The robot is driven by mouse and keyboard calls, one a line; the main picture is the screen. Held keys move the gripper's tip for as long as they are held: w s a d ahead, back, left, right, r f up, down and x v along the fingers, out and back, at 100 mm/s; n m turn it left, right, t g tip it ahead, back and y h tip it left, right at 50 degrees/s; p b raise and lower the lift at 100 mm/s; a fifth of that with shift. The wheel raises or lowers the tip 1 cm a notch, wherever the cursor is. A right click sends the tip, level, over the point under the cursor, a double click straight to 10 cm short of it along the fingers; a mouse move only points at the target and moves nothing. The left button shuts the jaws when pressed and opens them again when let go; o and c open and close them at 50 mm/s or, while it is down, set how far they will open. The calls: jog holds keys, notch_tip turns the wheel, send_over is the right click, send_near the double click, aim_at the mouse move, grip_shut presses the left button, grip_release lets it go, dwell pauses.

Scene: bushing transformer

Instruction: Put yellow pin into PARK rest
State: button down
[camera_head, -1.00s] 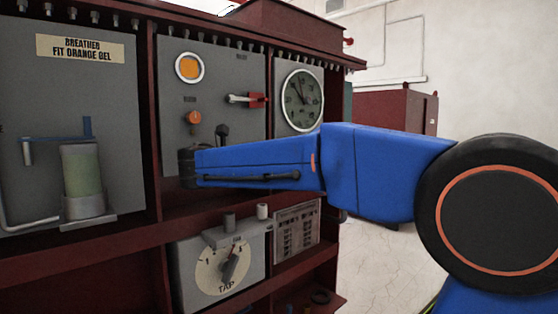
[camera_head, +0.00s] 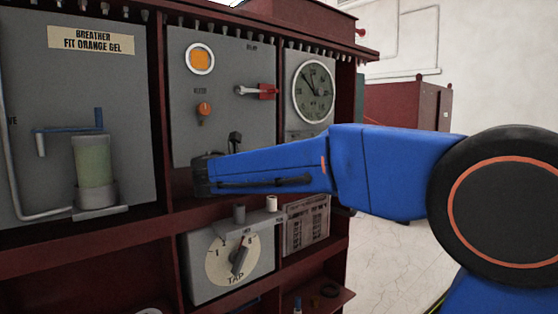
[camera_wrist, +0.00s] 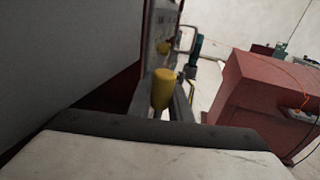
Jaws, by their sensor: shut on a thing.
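The yellow pin (camera_wrist: 163,90) stands roughly upright between the fingers of my gripper (camera_wrist: 164,98) in the wrist view, and the gripper is shut on it. In the head view my dark wrist end (camera_head: 203,176) is in front of the cabinet, above the TAP box; the fingers and pin cannot be made out there.
The dark red cabinet frame (camera_head: 160,110) and its grey panels are close to my arm. An orange knob (camera_head: 204,108), a red-handled lever (camera_head: 266,91) and a gauge (camera_head: 314,91) are above. The breather (camera_head: 94,165) is left. Open floor lies right.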

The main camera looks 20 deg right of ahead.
jog(key=shift+f, duration=1.05)
jog(key=shift+f, duration=1.5)
dwell(0.8)
jog(key=c, duration=1.5)
grip_release()
jog(key=shift+c, duration=0.2)
jog(key=shift+s+a, duration=0.1)
jog(key=shift+a, duration=0.05)
jog(key=v, duration=1.7)
jog(key=shift+s+f, duration=0.1)
